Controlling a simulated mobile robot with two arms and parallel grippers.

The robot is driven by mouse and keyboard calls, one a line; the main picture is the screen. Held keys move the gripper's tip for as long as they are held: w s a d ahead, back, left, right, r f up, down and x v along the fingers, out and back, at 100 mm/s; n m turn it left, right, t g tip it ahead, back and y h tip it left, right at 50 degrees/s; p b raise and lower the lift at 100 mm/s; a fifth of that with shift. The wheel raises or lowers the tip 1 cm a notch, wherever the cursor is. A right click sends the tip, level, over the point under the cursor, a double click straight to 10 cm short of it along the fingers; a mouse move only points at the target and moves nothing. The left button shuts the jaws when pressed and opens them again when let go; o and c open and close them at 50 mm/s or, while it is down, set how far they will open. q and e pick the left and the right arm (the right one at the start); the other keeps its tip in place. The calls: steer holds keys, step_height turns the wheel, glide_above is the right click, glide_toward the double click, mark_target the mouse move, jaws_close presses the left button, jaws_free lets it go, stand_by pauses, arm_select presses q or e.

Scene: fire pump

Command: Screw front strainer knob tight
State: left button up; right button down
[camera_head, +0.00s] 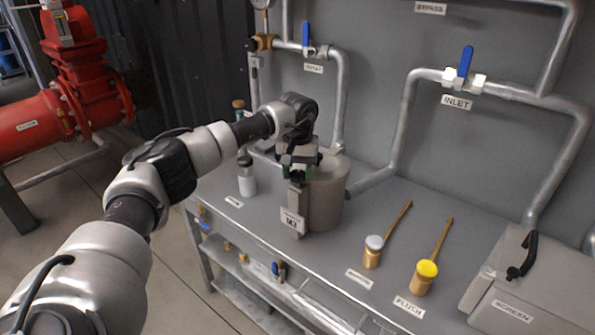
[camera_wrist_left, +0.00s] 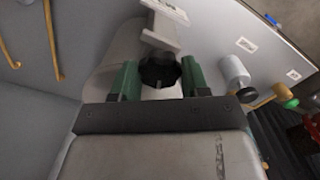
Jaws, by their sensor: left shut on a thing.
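The strainer (camera_head: 328,195) is a grey cylindrical pot standing on the grey bench, with a pale bracket and a label plate on its front. My left gripper (camera_head: 297,172) comes in from above, over the pot's front edge. In the left wrist view, the black lobed front strainer knob (camera_wrist_left: 160,70) lies between the green fingers of my left gripper (camera_wrist_left: 160,80). The gripper is shut on the knob. The pale bracket (camera_wrist_left: 163,28) shows just beyond it. In the head view the gripper hides the knob. My right gripper is not in view.
A grey screen box (camera_head: 540,280) sits at far right. Pipes with blue valve handles line the back panel.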

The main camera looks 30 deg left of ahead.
mark_target(297, 173)
arm_select(q)
steer(key=shift+r, duration=0.15)
steer(key=o, duration=0.9)
step_height(297, 173, up, 11)
steer(key=shift+f+b, duration=0.15)
steer(key=shift+b, duration=0.6)
